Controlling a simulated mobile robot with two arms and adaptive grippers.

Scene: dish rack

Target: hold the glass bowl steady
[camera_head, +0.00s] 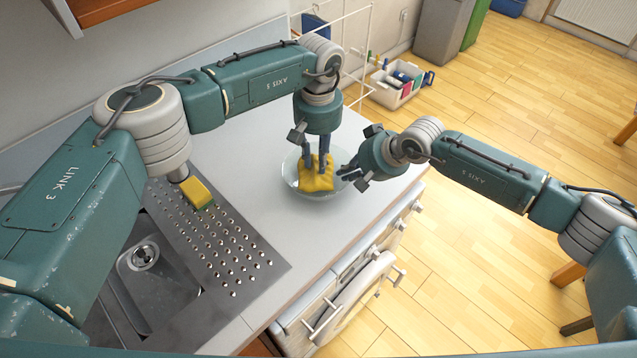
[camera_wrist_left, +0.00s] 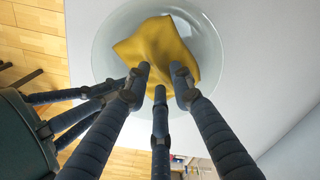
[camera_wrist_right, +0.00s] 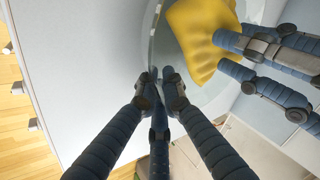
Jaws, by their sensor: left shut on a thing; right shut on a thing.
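A clear glass bowl (camera_head: 292,182) stands on the light worktop. A yellow cloth (camera_head: 316,182) lies in it, and the cloth also shows in the left wrist view (camera_wrist_left: 150,48). My left gripper (camera_head: 318,165) points down into the bowl and is shut on the cloth. My right gripper (camera_head: 347,172) reaches in from the right and is shut on the bowl's rim. In the right wrist view its fingers (camera_wrist_right: 161,78) meet at the rim, with the glass wall (camera_wrist_right: 160,45) between them. The left fingers (camera_wrist_right: 245,55) show close by, over the cloth.
A yellow sponge (camera_head: 197,192) lies on the perforated drainboard (camera_head: 232,250) beside the sink (camera_head: 150,275). A white wire rack (camera_head: 345,40) stands at the back. A bin of bottles (camera_head: 398,85) stands on the floor. Bare worktop (camera_head: 262,140) lies left of the bowl.

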